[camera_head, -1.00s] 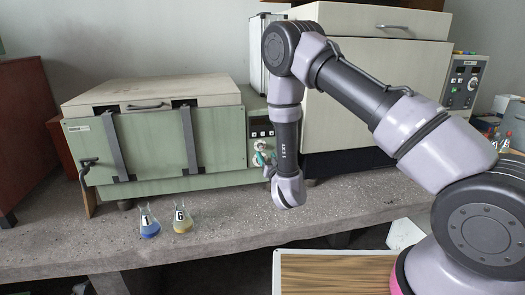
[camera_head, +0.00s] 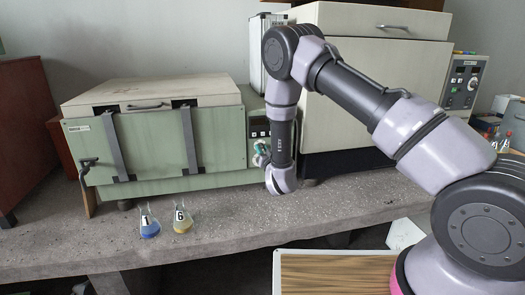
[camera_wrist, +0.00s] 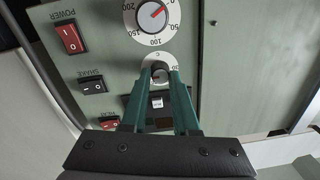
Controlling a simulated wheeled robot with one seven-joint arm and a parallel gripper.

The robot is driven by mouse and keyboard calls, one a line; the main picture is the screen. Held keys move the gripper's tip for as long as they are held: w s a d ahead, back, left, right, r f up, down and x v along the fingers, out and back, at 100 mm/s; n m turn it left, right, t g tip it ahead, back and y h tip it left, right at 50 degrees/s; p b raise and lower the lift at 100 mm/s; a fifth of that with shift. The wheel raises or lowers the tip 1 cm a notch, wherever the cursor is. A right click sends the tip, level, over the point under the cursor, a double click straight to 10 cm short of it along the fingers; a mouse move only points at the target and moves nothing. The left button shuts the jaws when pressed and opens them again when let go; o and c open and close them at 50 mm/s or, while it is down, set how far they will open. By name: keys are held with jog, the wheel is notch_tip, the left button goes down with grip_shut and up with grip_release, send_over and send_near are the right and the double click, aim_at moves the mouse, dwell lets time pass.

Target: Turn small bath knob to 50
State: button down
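The green bath (camera_head: 160,142) stands on the bench with its control panel at its right end. In the wrist view the small bath knob (camera_wrist: 160,72) is dark and sits in a white dial ring (camera_wrist: 148,62), where a 30 shows at the right. My gripper (camera_wrist: 160,76) points at the panel with its green fingers on either side of this knob. The fingers are apart; I cannot tell whether they touch the knob. They hide part of the ring and the pointer. In the head view my gripper (camera_head: 261,155) is at the panel.
A larger red-pointer dial (camera_wrist: 152,15) lies just above the small knob. Red and black switches (camera_wrist: 70,38) line the panel's left, and a small display (camera_wrist: 158,102) lies between the fingers. Two flasks, blue (camera_head: 149,225) and yellow (camera_head: 182,220), stand on the bench in front.

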jog(key=shift+n, duration=0.3)
jog(key=n, duration=1.1)
jog(key=n+h, duration=0.1)
jog(key=n, duration=1)
jog(key=shift+s+a+f, duration=0.1)
jog(key=shift+a, duration=0.05)
jog(key=shift+n, duration=0.4)
jog(key=c, duration=0.7)
grip_release()
